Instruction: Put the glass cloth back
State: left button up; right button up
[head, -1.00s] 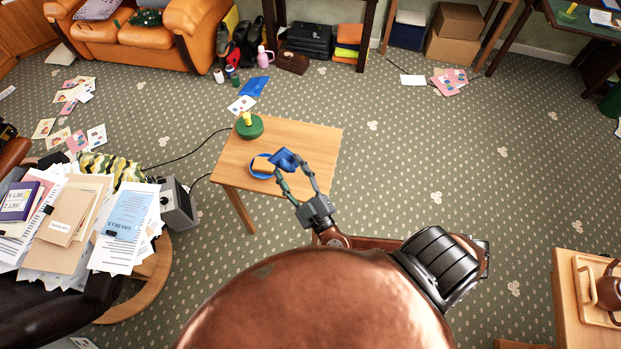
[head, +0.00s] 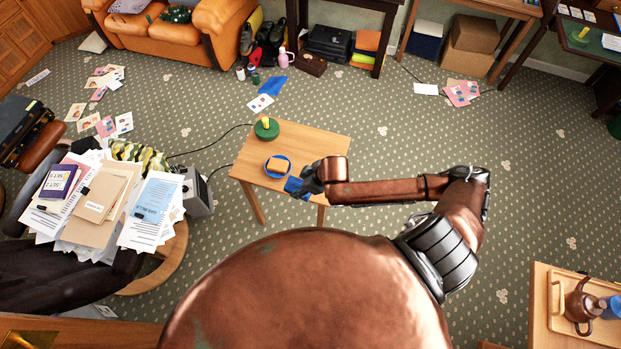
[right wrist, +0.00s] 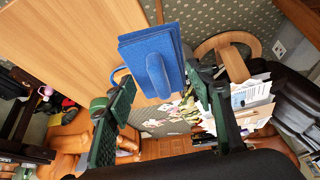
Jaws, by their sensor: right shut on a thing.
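A blue folded cloth (head: 295,187) is at the near right side of the small wooden table (head: 318,143). In the right wrist view the cloth (right wrist: 152,60) is a thick blue slab with a rounded ridge, between my two green fingers. My right gripper (head: 304,184) is shut on it; the gripper (right wrist: 160,82) also shows close up in the wrist view. Whether the cloth touches the table is hard to tell. My left gripper is out of view.
A green stand with a yellow top (head: 266,128) is at the table's far left corner. A paper-covered round table (head: 170,262) and a grey box (head: 197,192) stand to the left. A tray (head: 560,312) with a teapot (head: 582,305) is at lower right.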

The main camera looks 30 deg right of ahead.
jog(key=s, duration=0.1)
jog(key=s+a+g, duration=0.1)
jog(key=s+p, duration=0.1)
jog(key=shift+a+r+n, duration=0.15)
jog(key=shift+r+n, duration=0.1)
jog(key=shift+n, duration=0.15)
jog(key=shift+w+d+f, duration=0.1)
jog(key=shift+d+f, duration=0.15)
jog(key=w+d+f, duration=0.8)
jog(key=shift+w+d+f, duration=0.15)
jog(key=shift+w+f, duration=0.1)
jog(key=shift+w, duration=0.1)
jog(key=shift+w+d+f, duration=0.25)
jog(key=shift+f, duration=0.2)
notch_tip(320, 180, down, 3)
jog(key=shift+w+d+f, duration=0.1)
jog(key=shift+f, duration=0.05)
jog(key=o, duration=1)
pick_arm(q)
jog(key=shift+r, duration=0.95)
